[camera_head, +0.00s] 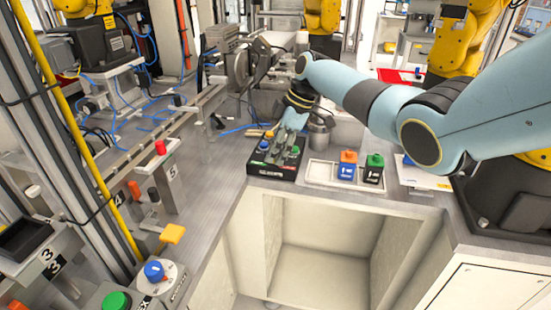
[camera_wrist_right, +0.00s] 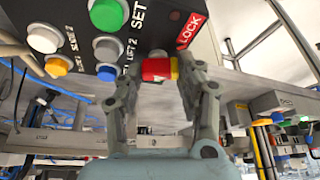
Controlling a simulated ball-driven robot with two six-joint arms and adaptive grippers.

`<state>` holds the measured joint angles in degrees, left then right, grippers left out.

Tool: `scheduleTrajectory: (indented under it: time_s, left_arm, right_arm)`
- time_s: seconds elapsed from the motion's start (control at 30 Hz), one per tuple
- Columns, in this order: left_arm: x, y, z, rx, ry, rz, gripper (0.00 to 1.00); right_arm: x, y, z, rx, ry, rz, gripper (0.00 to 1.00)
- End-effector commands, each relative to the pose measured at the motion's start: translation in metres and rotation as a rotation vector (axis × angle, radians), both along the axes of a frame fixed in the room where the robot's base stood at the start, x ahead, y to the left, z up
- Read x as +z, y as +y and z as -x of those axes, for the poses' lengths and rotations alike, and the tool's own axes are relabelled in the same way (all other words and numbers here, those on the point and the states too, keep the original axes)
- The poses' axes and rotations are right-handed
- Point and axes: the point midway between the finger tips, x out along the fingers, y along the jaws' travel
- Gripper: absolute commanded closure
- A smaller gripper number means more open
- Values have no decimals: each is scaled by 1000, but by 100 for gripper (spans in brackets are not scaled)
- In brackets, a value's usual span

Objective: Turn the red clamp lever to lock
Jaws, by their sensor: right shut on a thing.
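The red clamp lever (camera_wrist_right: 155,70) shows in the right wrist view between the two fingers of my right gripper (camera_wrist_right: 160,76), with a small yellow part at its right side. The gripper is shut on it. The lever is on a black control panel (camera_wrist_right: 165,12), just below a red LOCK label (camera_wrist_right: 189,31). In the head view my right gripper (camera_head: 288,147) reaches down onto the black control box (camera_head: 258,170) at the counter's front edge, and its fingers hide the lever there. My left gripper is out of view.
Green (camera_wrist_right: 107,14), white (camera_wrist_right: 43,38), grey (camera_wrist_right: 107,48) and yellow (camera_wrist_right: 57,67) buttons sit left of the lever. A tray (camera_head: 318,172) with orange-topped (camera_head: 348,157) and green-topped (camera_head: 374,161) blocks stands right of the box. An open cabinet (camera_head: 325,268) lies below the counter.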

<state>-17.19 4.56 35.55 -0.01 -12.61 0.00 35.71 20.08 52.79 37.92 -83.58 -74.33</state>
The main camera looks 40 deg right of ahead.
Motion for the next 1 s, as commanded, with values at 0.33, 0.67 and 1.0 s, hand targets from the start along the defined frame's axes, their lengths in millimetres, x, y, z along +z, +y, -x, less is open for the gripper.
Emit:
scheduleTrajectory:
  time_s: [0.33, 0.67, 1.0]
  left_arm:
    - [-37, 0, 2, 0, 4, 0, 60]
    - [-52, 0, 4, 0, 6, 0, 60]
    - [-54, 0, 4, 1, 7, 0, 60]
  right_arm:
    - [-3, -1, -2, 274, -2, 1, 96]
    - [-2, -1, -2, 412, -1, 0, 96]
    - [0, -1, -2, 442, -1, 1, 96]
